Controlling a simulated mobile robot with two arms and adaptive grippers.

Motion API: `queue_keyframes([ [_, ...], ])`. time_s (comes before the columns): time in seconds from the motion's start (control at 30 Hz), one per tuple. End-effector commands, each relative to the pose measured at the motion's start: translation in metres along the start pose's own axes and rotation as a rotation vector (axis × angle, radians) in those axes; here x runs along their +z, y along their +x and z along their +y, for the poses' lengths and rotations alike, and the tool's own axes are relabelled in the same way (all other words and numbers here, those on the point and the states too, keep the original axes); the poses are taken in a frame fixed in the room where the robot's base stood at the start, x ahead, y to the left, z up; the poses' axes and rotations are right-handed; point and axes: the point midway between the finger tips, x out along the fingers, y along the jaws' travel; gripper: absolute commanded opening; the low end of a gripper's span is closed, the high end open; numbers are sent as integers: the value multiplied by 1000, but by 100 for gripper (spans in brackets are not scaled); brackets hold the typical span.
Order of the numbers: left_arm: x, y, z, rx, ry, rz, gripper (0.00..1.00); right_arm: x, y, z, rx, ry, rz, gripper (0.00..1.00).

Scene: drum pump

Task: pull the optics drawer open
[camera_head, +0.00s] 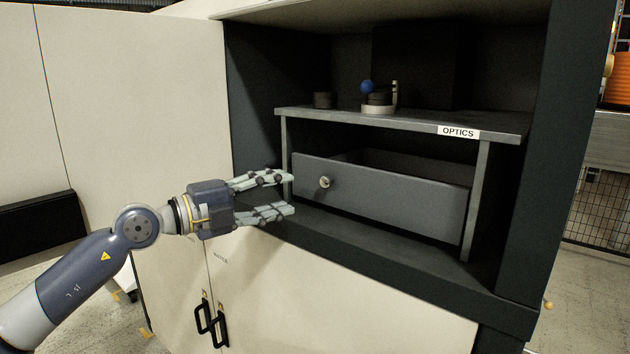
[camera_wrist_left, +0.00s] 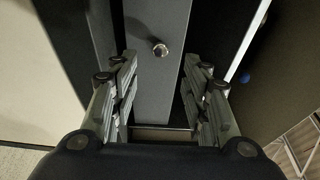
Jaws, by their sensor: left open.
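The optics drawer (camera_head: 390,196) is a dark grey box under a metal shelf marked "OPTICS". Its front stands out a little, and its dark inside shows over the top edge. A round pale knob (camera_head: 325,182) sits on the left part of the drawer front; it also shows in the left wrist view (camera_wrist_left: 160,49). My left gripper (camera_head: 292,193) is open and empty, just left of the knob and apart from it. In the left wrist view its fingers (camera_wrist_left: 165,85) lie to either side of the drawer front, with the knob ahead between them. My right gripper is in neither view.
The "OPTICS" label (camera_head: 458,132) is on the edge of the shelf (camera_head: 300,111) above. On the shelf stand a small device with a blue ball (camera_head: 367,87) and a dark round piece (camera_head: 322,100). Black handles (camera_head: 211,322) are on the lower cabinet doors. Cabinet walls flank the drawer.

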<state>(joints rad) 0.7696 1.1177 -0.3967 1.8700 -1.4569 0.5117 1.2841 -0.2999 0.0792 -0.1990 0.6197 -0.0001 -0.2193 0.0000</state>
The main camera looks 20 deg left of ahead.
Motion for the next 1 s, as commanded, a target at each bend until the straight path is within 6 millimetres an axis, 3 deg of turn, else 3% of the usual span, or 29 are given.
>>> queue_keyframes([
  [0.2, -2, 40, -7, -5, -4, 5, 42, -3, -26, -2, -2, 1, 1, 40],
  [0.5, -1, 81, -3, -3, -2, 2, 42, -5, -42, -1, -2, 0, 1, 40],
  [0.93, -1, 90, -1, -3, -1, 2, 42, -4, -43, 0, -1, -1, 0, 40],
  [1.0, -1, 90, -1, -3, -1, 2, 26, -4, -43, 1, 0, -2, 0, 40],
])
